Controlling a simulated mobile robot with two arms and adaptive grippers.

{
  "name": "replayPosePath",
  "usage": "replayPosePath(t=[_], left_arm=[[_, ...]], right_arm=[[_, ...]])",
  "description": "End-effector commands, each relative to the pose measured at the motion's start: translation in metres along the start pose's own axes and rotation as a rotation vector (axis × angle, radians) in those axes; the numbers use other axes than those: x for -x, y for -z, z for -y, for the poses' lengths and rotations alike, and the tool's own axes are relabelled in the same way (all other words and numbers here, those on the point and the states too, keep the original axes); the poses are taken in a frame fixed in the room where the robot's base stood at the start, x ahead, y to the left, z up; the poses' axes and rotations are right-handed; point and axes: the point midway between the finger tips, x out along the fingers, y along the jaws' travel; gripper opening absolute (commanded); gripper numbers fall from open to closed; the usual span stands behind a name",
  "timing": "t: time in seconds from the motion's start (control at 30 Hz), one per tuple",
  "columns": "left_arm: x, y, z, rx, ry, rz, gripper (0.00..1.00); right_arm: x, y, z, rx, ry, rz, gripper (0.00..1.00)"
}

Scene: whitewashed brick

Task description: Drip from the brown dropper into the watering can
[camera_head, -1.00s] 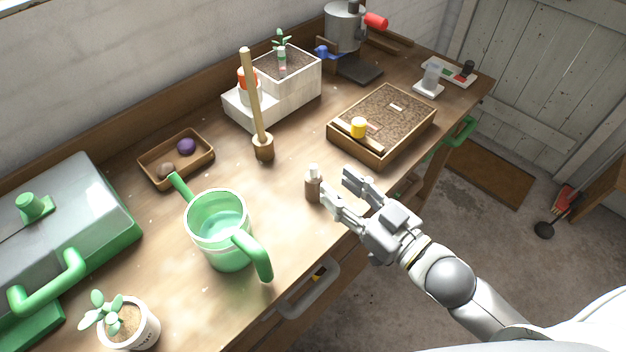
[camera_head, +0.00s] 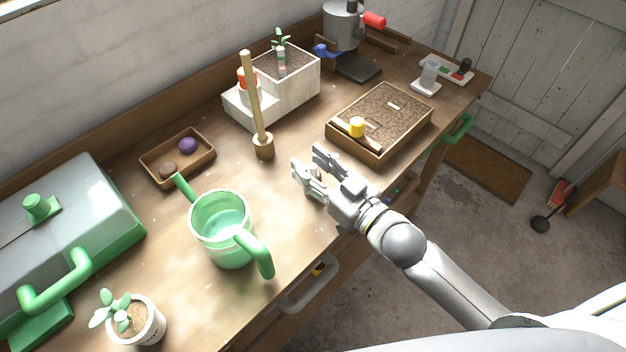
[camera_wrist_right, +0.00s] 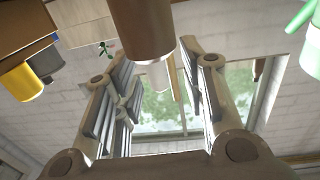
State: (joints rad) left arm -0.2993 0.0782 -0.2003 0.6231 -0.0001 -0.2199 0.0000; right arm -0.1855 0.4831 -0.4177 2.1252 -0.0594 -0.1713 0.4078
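The green watering can (camera_head: 221,232) stands upright on the bench in the head view, its top open and its handle toward the front right. My right gripper (camera_head: 308,163) is right of it, low over the bench, with its fingers spread. The brown dropper (camera_wrist_right: 146,28) shows in the right wrist view, upside down in that picture, with its pale tip (camera_wrist_right: 160,75) between the open fingers (camera_wrist_right: 158,65). I cannot tell whether a finger touches it. In the head view the dropper is hidden by the right gripper. My left gripper is not in view.
A wooden mallet-like tool (camera_head: 257,115) stands behind my right gripper. A cork-topped box (camera_head: 384,115) with a yellow knob is to the right. A brown tray (camera_head: 172,170), a grey-green case (camera_head: 80,220) and a potted plant (camera_head: 138,322) are on the left.

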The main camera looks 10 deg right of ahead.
Motion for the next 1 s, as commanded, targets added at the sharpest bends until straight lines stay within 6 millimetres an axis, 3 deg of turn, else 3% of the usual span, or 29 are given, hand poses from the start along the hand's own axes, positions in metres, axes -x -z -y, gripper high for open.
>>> replayPosePath(t=[0.13,0.43,0.83,1.0], left_arm=[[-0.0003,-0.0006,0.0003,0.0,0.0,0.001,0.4],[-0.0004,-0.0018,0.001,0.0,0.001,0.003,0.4],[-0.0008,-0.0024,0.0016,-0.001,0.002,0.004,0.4],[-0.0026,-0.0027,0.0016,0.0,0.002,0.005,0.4]], right_arm=[[0.0002,-0.0006,0.0001,0.0,0.0,0.001,0.39],[0.0005,-0.0009,0.0,0.0,0.0,0.002,0.0],[0.0006,-0.0008,0.0,0.0,0.0,0.003,0.0],[0.0004,0.0082,-0.0002,0.0,0.0,0.001,0.0]])
